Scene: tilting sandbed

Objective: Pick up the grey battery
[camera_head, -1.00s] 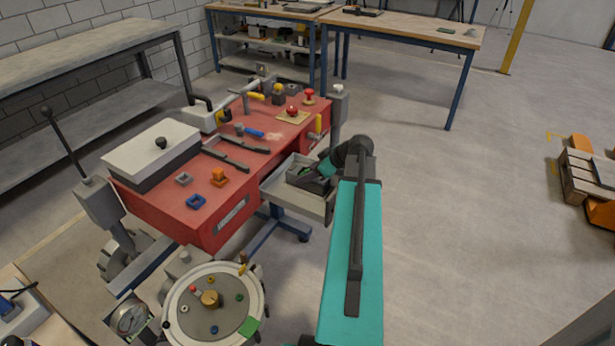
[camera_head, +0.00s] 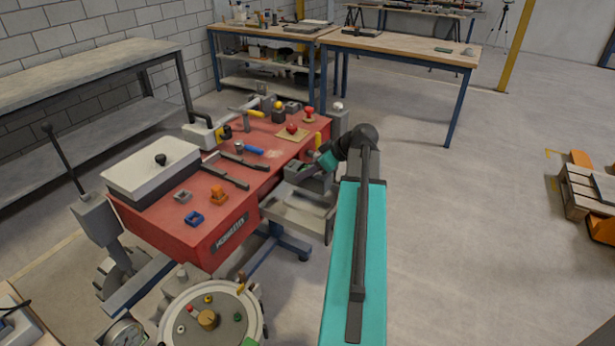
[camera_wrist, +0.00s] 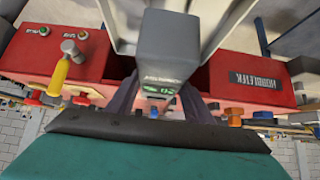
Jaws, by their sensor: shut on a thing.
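The grey battery (camera_wrist: 172,48) is a box with small green marks and faint lettering, large in the middle of the wrist view. My gripper (camera_wrist: 160,103) is shut on it, with dark fingers on both sides of its lower part in the picture. In the head view the battery (camera_head: 297,170) shows small and dark with a little green, at the tip of my gripper (camera_head: 308,171). It is held above the open drawer (camera_head: 290,213), which looks empty where I can see in. My arm hides part of this area.
The red bench (camera_head: 185,218) carries a lidded grey box (camera_head: 150,172), a blue-handled hammer (camera_head: 252,149), red buttons and small coloured blocks. A round dial plate (camera_head: 212,312) stands at the front. The floor to the right is clear up to a pallet (camera_head: 585,190).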

